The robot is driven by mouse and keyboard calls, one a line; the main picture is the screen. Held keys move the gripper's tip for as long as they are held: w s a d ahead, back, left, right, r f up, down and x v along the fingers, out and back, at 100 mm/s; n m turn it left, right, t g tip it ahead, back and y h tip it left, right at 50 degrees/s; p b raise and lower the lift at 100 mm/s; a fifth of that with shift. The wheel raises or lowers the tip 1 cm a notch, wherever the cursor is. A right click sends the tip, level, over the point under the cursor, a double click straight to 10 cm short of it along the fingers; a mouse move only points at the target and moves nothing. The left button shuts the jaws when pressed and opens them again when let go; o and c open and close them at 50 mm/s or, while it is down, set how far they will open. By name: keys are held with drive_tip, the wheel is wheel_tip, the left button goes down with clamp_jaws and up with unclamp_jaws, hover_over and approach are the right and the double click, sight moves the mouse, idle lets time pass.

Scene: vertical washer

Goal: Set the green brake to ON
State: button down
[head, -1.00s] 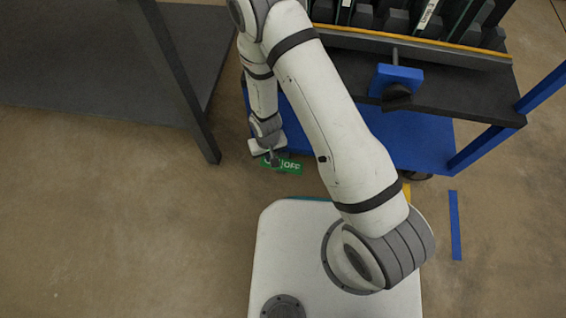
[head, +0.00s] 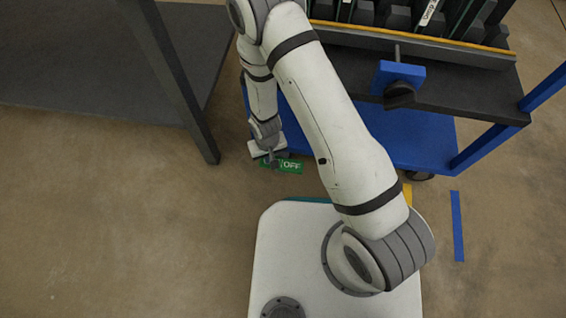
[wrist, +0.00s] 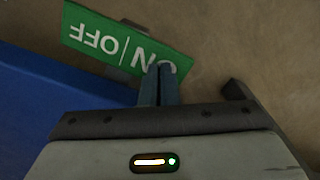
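The green brake plate (head: 290,166) carries white ON and OFF lettering and sits low at the blue cart's near left corner in the head view. In the wrist view the plate (wrist: 100,42) appears upside down, with OFF clear on the left. My gripper (wrist: 159,70) has its two dark fingers close together, with their tips over the ON end of the plate. They hide part of the ON lettering. I cannot tell whether they touch the plate. In the head view my gripper (head: 272,160) is small, at the plate's left end.
The blue cart (head: 415,145) stands at upper right with a dark shelf and a rack of boards. A blue block (head: 398,74) sits on its near side. A dark grey table (head: 80,80) is at upper left. Bare floor (head: 120,220) is free at lower left.

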drive_tip(key=shift+f, duration=0.35)
drive_tip(key=shift+r, duration=0.1)
wheel_tip(320, 180, up, 7)
drive_tip(key=p, duration=0.6)
drive_tip(key=shift+p, duration=0.35)
idle(0.4)
